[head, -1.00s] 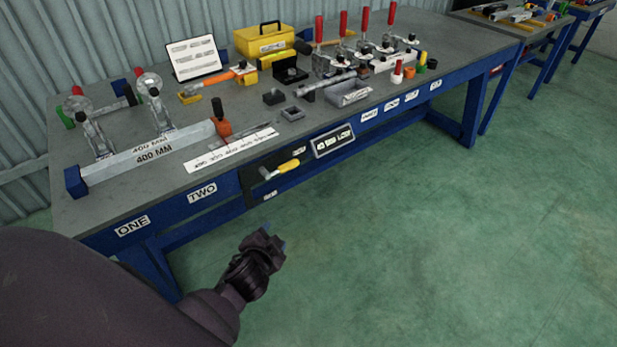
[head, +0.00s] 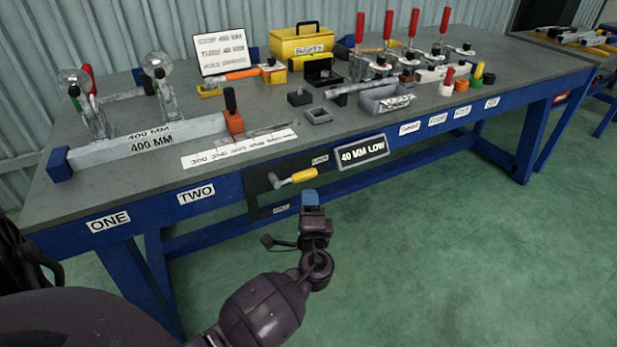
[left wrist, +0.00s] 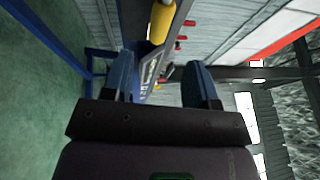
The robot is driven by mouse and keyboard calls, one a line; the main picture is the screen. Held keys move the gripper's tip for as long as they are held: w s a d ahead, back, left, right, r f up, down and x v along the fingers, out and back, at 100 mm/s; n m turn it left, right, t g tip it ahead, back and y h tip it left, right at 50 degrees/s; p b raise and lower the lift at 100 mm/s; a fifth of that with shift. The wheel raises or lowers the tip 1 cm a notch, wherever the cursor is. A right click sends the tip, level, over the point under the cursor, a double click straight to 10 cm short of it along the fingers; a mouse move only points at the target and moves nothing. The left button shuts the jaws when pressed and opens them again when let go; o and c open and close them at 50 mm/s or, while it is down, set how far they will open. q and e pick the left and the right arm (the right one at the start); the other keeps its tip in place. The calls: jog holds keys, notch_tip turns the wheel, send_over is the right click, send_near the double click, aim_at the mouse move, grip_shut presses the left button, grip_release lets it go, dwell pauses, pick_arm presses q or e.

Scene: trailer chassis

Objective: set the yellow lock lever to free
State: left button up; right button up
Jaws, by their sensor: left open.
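The yellow lock lever (head: 303,175) sits on a dark plate (head: 262,188) on the front of the blue bench. It points to the right and slightly up from its grey pivot. Small labels sit above and below it; the upper one is too small to read surely. My left gripper (head: 311,198) is just below and in front of the lever, apart from it. In the left wrist view, its two blue fingers (left wrist: 161,85) stand open and empty, with the yellow lever (left wrist: 162,20) beyond them near the top. My right gripper is not in view.
A sign reading "40 MM LOW" (head: 362,152) is mounted right of the lever. The grey bench top (head: 150,188) holds a 400 MM bar (head: 150,143), clamps, a yellow box (head: 300,42) and a grey tray (head: 385,103). The green floor in front is clear.

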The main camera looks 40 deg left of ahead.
aim_at(306, 179)
pick_arm(q)
jog(key=x, duration=0.9)
jog(key=shift+w+a+r, duration=0.1)
jog(key=shift+w+a, duration=0.15)
grip_shut()
